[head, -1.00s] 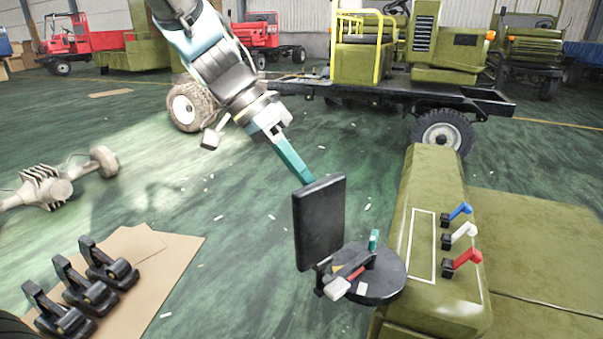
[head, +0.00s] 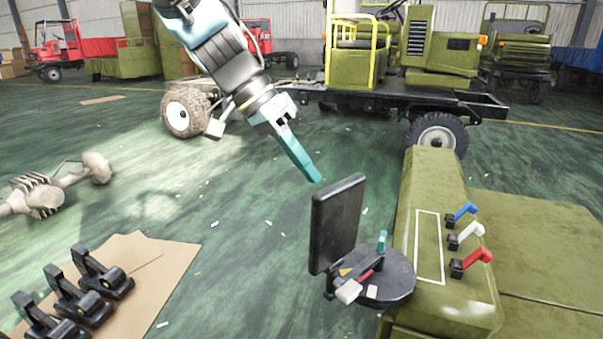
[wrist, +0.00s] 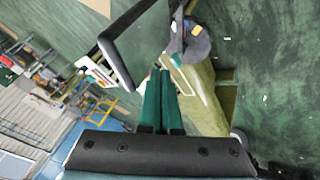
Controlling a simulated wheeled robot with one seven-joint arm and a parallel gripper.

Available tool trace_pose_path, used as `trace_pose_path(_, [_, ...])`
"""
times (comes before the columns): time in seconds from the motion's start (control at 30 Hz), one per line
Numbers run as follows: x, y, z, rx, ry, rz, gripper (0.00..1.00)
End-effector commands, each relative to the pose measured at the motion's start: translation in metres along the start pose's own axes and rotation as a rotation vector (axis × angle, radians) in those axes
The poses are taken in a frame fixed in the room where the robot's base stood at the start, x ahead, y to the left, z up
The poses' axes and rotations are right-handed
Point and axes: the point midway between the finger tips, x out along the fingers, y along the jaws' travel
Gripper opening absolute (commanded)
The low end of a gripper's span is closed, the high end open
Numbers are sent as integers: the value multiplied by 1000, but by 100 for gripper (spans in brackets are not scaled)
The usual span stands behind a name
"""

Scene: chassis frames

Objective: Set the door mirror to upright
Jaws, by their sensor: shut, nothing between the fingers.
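The door mirror is a black rectangular panel (head: 336,225) standing on edge beside a round black tray (head: 398,284), near the green bodywork. In the head view it leans a little, its top towards the right. My gripper (head: 317,180) has teal fingers shut together and empty, with the tips just above the mirror's upper left corner. The fingers also show in the wrist view (wrist: 160,72). I cannot tell whether they touch the mirror.
The tray holds a red-handled tool and small bits. Green bodywork (head: 425,190) with blue, white and red levers (head: 466,236) stands right of the mirror. Black pedals (head: 85,285) lie on cardboard at lower left. The floor left of the mirror is mostly clear.

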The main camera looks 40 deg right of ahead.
Motion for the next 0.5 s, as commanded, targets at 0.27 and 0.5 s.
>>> trace_pose_path(0.27, [-23,-2,-4,2,2,-2,0])
trace_pose_path(0.5, [-59,-1,-4,1,4,-2,0])
